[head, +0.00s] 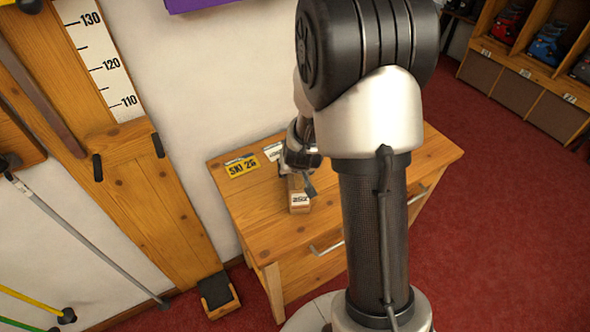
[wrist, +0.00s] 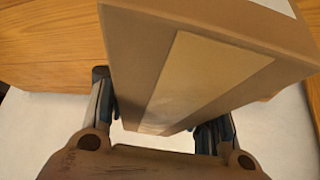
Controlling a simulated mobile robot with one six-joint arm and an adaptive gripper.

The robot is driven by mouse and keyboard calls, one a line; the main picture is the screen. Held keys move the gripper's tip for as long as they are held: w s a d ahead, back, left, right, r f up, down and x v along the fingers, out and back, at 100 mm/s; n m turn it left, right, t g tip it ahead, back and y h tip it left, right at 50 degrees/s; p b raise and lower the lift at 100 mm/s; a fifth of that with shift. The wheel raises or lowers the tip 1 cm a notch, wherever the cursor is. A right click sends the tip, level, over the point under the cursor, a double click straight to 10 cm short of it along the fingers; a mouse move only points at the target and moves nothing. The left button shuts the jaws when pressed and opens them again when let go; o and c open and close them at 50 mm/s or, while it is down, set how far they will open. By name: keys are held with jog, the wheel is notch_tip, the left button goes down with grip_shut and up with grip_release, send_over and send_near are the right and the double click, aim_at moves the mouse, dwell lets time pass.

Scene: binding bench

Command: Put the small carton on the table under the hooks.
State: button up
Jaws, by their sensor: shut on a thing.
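The small carton (head: 299,198) is a brown box with a white printed label, over the wooden table (head: 250,208) in the head view. My gripper (head: 298,180) is shut on it from above and behind. In the wrist view the carton (wrist: 205,55), with a pale tape strip, fills the upper middle, between the two fingers of my gripper (wrist: 160,122). I cannot tell whether its base touches the tabletop. No hooks show clearly above this table; the wall over it is partly out of frame and partly behind my arm.
A yellow "SKI 26" plate (head: 242,167) and a white card (head: 273,151) lie on the tabletop near the wall. A wooden measuring board (head: 130,180) stands at left, poles (head: 85,236) beside it. Boot shelves (head: 530,75) stand at right. Red floor (head: 490,220) is clear.

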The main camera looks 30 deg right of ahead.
jog(key=shift+f, duration=0.15)
jog(key=o, duration=1.2)
